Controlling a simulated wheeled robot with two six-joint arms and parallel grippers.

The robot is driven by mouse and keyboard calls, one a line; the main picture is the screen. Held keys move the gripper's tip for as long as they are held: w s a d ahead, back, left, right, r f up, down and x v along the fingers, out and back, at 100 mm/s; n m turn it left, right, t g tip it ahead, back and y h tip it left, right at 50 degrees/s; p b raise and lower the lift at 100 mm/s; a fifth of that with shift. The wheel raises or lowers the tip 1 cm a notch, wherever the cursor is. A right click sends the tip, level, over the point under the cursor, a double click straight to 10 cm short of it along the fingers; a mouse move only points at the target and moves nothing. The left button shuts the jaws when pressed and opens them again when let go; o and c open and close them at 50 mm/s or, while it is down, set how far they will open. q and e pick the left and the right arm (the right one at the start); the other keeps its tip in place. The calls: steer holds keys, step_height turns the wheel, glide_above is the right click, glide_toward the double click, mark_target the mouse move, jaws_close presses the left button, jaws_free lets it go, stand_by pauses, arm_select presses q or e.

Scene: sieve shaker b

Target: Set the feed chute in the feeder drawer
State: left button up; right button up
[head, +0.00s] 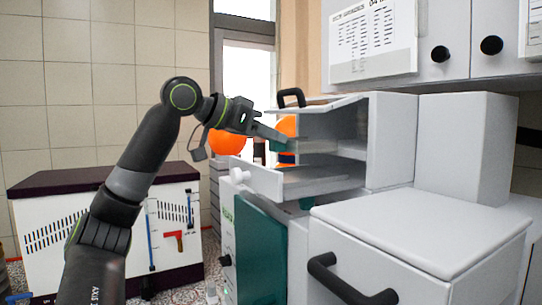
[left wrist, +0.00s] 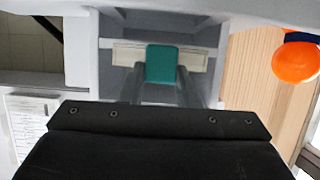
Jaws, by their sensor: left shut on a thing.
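My left gripper (head: 277,138) reaches in from the left over the pulled-out feeder drawer (head: 262,180). It is shut on the teal grip of the feed chute (left wrist: 160,64). The chute's pale body shows on both sides of the grip in the left wrist view, and it also shows in the head view (head: 315,146). The chute is inside the open housing (head: 390,140), above the drawer floor. I cannot tell whether its lower edge touches anything. My right gripper is not in view.
The housing's raised lid with a black handle (head: 291,97) is above the gripper. A grey box with a black handle (head: 345,285) stands at the front right. Orange balls (left wrist: 296,62) are behind the drawer. A white cabinet with a dark top (head: 100,178) stands at left.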

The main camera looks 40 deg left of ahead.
arm_select(q)
steer(key=shift+s+a+f, duration=0.1)
steer(key=shift+s+f, duration=0.15)
steer(key=shift+f, duration=0.35)
step_height(320, 180, down, 4)
steer(key=b, duration=0.2)
steer(key=shift+w+r+b, duration=0.1)
steer(key=shift+r+b, duration=0.15)
steer(key=shift+b, duration=0.1)
steer(key=shift+w, duration=0.2)
steer(key=shift+p, duration=0.3)
steer(key=shift+f+b, duration=0.65)
steer(key=shift+f, duration=0.05)
steer(key=o, duration=1.1)
steer(key=shift+d, duration=0.25)
steer(key=shift+r, duration=0.1)
